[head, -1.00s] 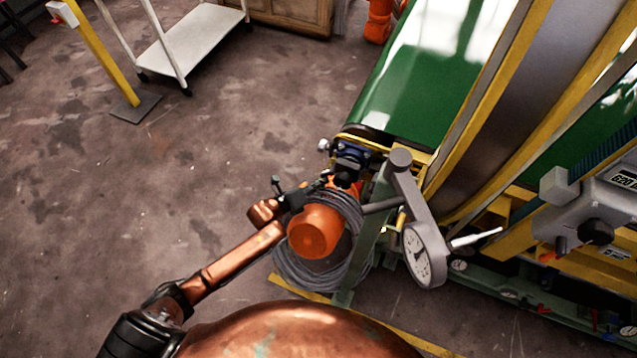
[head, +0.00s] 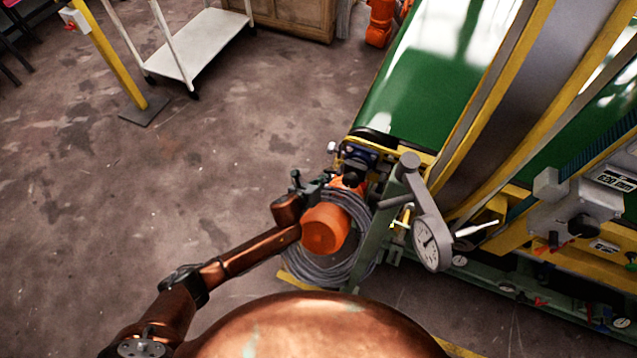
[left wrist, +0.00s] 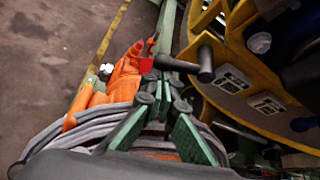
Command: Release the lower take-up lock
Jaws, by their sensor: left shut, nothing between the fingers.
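My left gripper (head: 330,183) is beside the green post at the lower end of the conveyor, partly hidden by an orange rounded body (head: 324,230). In the left wrist view its green-padded fingers (left wrist: 158,86) converge at the tips, shut and empty. A small red piece (left wrist: 147,64) shows just past the fingertips; I cannot tell whether they touch it, or whether it is the lower take-up lock. A dark grey handle (left wrist: 204,64) sticks out to the right of the tips. My right gripper is in neither view.
Coiled grey cable (head: 355,245) hangs around the orange body, close under the gripper. A dial gauge (head: 428,246) on a grey arm stands to the right. The green conveyor belt (head: 415,90) runs up behind. Open floor lies left; a white cart (head: 205,48) stands far back.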

